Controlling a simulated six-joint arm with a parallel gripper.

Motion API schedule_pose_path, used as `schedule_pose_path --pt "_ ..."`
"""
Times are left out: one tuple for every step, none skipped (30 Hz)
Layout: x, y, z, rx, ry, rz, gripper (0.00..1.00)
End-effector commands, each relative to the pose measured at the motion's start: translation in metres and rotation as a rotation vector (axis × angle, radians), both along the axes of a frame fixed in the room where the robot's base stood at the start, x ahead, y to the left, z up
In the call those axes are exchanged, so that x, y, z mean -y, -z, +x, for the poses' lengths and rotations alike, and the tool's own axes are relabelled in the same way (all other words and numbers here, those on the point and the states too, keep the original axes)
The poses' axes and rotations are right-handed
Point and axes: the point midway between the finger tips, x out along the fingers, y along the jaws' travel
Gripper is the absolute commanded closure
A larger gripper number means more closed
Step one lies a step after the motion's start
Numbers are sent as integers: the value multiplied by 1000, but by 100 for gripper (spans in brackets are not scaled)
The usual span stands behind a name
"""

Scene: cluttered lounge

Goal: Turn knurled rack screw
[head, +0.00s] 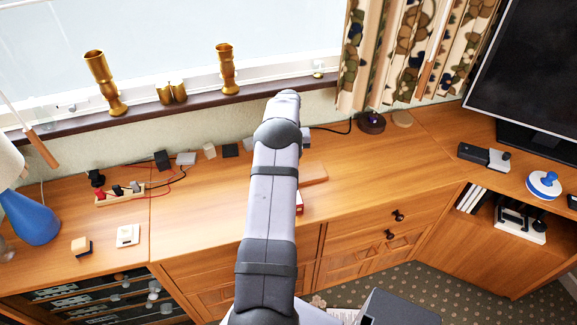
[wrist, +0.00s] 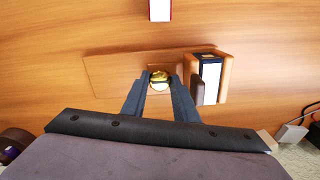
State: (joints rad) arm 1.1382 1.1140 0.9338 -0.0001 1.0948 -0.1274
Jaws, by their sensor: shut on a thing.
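A brass-coloured round knob (wrist: 160,84), which looks like the knurled screw, is at a flat wooden board (wrist: 111,72) in the wrist view. My gripper (wrist: 161,77) is shut on this knob, one finger on each side. The knob's knurling is too small to make out, and its lower part is partly hidden. In the head view my own arm hides the gripper and the knob; only the right part of the board (head: 314,173) shows beside the arm.
A wooden block with a dark and white face (wrist: 210,75) stands close right of the fingers in the wrist view. A red-and-white box (wrist: 160,10) lies beyond the board. A power strip (head: 120,194) with cables lies left on the wooden counter (head: 370,180), mostly clear to the right.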

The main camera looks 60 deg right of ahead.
Motion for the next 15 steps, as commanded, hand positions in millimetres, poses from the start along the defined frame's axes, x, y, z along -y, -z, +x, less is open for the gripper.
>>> schedule_pose_path --pt "1 -2 1 2 0 -3 96" --pt "1 -2 1 2 0 -3 66" --pt "1 -1 1 2 1 -3 57" --pt "1 -1 1 2 1 -3 55" --pt "1 -1 1 2 1 -3 55" --pt "1 -1 1 2 1 -2 55" --pt "0 -1 1 2 1 -2 55" --pt "0 -1 1 2 1 -1 55" --pt "0 -1 1 2 1 -1 55" --pt "0 0 1 1 1 0 55" --pt "0 0 1 1 1 0 55" --pt "-1 0 1 2 0 1 55" --pt "-1 0 1 2 0 1 55" --pt "-1 0 1 2 0 1 55" --pt "-1 0 1 1 0 2 55"
